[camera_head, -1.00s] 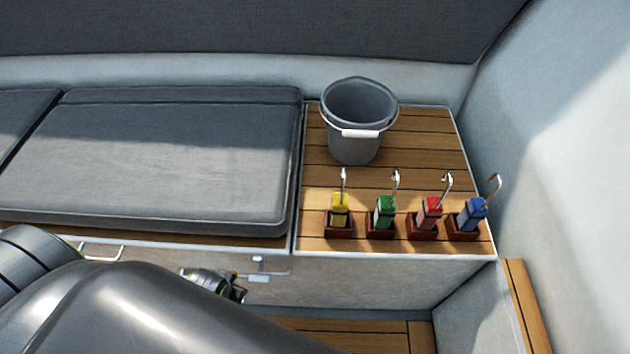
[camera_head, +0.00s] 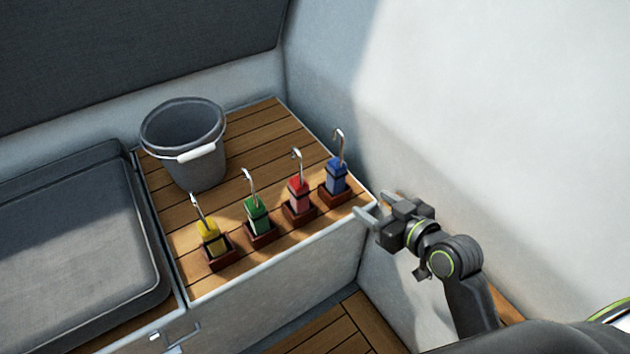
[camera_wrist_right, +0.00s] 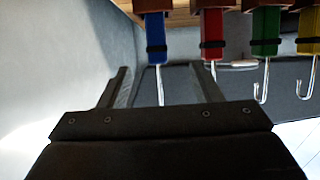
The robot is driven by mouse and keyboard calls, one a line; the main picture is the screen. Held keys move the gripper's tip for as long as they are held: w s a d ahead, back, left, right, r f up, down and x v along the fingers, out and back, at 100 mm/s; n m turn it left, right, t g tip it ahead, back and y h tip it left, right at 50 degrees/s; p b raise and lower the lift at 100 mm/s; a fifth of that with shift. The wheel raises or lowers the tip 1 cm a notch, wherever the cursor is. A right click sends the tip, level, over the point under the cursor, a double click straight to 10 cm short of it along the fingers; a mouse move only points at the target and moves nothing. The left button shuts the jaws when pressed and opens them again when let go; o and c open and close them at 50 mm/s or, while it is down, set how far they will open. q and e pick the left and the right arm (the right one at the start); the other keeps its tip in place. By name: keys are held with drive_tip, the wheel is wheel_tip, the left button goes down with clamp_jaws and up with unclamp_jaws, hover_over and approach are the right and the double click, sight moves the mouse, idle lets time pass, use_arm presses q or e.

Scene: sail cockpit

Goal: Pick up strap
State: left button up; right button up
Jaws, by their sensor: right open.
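Several folded straps with metal hooks stand in a row in small brown holders on the slatted wooden top: yellow (camera_head: 211,240), green (camera_head: 257,216), red (camera_head: 299,195) and blue (camera_head: 337,176). My right gripper (camera_head: 372,212) is open and empty at the box's right front corner, just right of the blue strap and apart from it. In the right wrist view the picture is upside down. There the blue strap (camera_wrist_right: 155,38) and its hook show between the open fingers, beyond them. The red (camera_wrist_right: 212,35), green (camera_wrist_right: 266,33) and yellow (camera_wrist_right: 309,30) straps show further right. My left gripper is not in view.
A grey bucket (camera_head: 187,130) with a white handle grip stands behind the straps. A grey cushion (camera_head: 75,230) lies to the left. A pale wall (camera_head: 500,120) rises close on the right, beside my right arm. The wooden top around the bucket is partly clear.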

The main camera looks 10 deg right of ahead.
sight(342, 178)
drive_tip(key=x, duration=0.4)
drive_tip(key=b+x, duration=0.1)
drive_tip(key=x, duration=0.2)
drive_tip(key=b+x, duration=0.1)
drive_tip(key=x, duration=0.3)
drive_tip(key=shift+w+r, duration=0.15)
drive_tip(key=shift+w, duration=0.25)
drive_tip(key=x, duration=0.3)
drive_tip(key=b+x, duration=0.1)
drive_tip(key=x, duration=0.1)
drive_tip(key=shift+w+d+r, duration=0.1)
drive_tip(key=shift+w+d, duration=0.05)
drive_tip(key=shift+d, duration=0.15)
drive_tip(key=shift+w+a, duration=0.15)
drive_tip(key=shift+w, duration=0.35)
drive_tip(key=c, duration=0.6)
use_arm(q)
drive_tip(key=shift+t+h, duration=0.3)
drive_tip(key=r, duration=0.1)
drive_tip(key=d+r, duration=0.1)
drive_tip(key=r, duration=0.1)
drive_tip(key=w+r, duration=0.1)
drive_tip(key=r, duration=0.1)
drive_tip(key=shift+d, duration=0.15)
use_arm(e)
drive_tip(key=c, duration=0.7)
